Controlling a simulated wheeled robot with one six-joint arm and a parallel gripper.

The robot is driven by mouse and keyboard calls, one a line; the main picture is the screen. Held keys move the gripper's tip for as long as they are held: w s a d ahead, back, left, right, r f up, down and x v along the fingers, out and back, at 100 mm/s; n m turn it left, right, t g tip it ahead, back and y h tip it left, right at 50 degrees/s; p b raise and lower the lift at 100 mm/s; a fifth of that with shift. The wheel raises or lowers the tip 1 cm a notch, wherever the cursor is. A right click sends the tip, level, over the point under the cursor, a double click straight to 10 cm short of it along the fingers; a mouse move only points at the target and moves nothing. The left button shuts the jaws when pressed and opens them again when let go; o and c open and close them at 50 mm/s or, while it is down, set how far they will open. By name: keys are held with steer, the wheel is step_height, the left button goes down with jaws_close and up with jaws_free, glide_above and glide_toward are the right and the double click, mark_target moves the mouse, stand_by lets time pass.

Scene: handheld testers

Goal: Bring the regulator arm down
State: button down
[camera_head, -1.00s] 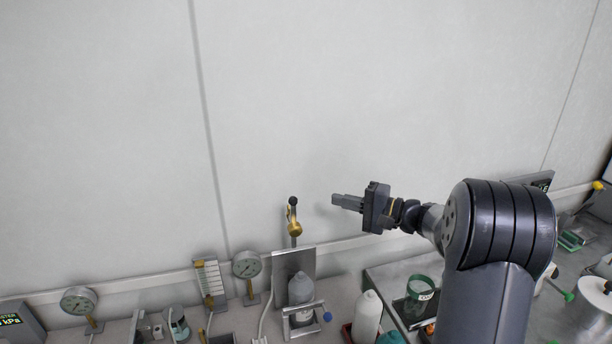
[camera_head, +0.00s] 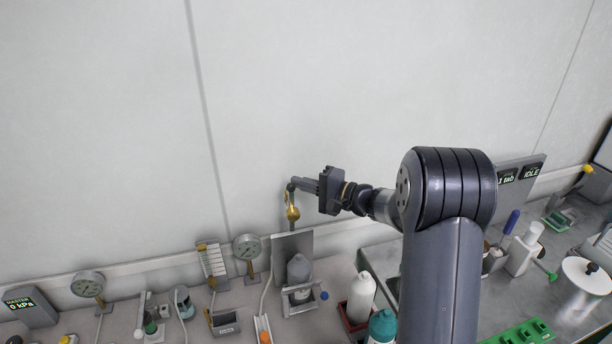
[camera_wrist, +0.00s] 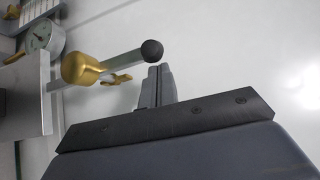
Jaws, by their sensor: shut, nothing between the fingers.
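The regulator has a brass body (camera_head: 293,212) on a grey post above an upright metal panel. Its arm, a short grey bar with a black knob (camera_head: 290,188), stands up from the body. In the wrist view the brass body (camera_wrist: 82,68) is at left, and the bar runs to the black knob (camera_wrist: 152,50). My gripper (camera_head: 296,182) is shut and empty, its tips close beside the knob at its upper right. In the wrist view my gripper (camera_wrist: 157,84) shows just below the knob. I cannot tell whether they touch.
A metal panel (camera_head: 305,245) with a grey bottle (camera_head: 299,269) stands below the regulator. Dial gauges (camera_head: 246,246) and small trays line the bench to the left. A white bottle (camera_head: 361,298) and a teal-capped bottle (camera_head: 382,326) stand at right. The wall above is bare.

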steer(key=shift+s, duration=0.2)
steer(key=shift+s+f+b, duration=0.1)
steer(key=shift+f+b, duration=0.05)
steer(key=shift+b, duration=0.4)
